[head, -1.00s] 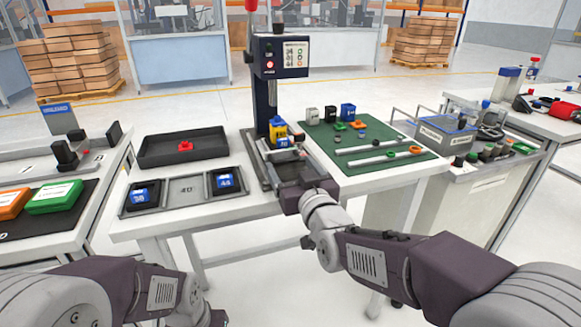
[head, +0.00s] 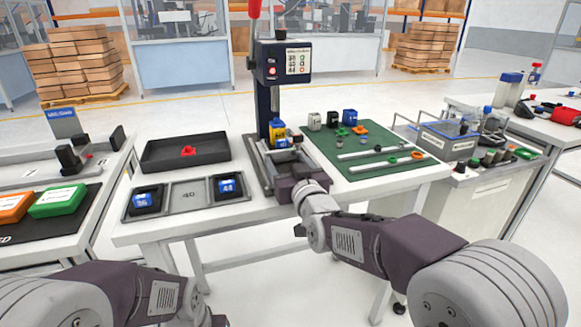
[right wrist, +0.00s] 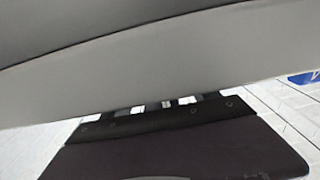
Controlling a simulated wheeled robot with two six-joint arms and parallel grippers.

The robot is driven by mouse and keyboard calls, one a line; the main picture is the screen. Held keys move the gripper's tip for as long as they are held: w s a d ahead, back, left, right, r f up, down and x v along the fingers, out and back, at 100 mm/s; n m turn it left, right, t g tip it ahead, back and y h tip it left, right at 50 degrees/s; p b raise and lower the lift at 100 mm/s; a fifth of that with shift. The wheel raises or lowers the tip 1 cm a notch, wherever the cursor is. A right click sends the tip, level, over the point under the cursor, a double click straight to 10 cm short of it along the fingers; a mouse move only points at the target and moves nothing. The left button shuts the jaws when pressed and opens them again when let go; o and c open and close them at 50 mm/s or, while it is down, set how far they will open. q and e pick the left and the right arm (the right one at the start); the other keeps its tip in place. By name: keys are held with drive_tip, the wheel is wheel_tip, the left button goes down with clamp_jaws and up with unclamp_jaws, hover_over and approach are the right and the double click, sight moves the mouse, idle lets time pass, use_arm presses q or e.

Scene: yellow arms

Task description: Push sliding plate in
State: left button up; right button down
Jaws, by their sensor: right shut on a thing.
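A dark press (head: 268,95) stands at the middle of the white table. Its sliding plate (head: 291,168) is low on the grey base, in front of the column, with a yellow and blue part (head: 279,135) standing behind it. My right gripper (head: 296,180) is at the plate's near end and is shut on it; its own body hides the contact. In the right wrist view the fingertips (right wrist: 166,103) press up close under a broad grey surface that fills the top. My left arm shows at the lower left; its gripper is outside the picture.
A black tray (head: 160,151) and a holder with blue-labelled blocks (head: 188,211) lie left of the press. A green mat (head: 372,172) with rails and small parts lies right. Side tables stand at both edges.

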drive_tip(key=shift+w+a, duration=0.1)
drive_tip(key=shift+w, duration=0.45)
drive_tip(key=shift+r, duration=0.15)
drive_tip(key=c, duration=0.6)
unclamp_jaws()
drive_tip(key=shift+o, duration=0.6)
drive_tip(key=shift+w, duration=0.15)
drive_tip(key=v, duration=0.7)
drive_tip(key=shift+s+p, duration=0.35)
drive_tip(key=shift+p, duration=0.05)
drive_tip(key=shift+s+d, duration=0.3)
drive_tip(key=shift+s, duration=0.35)
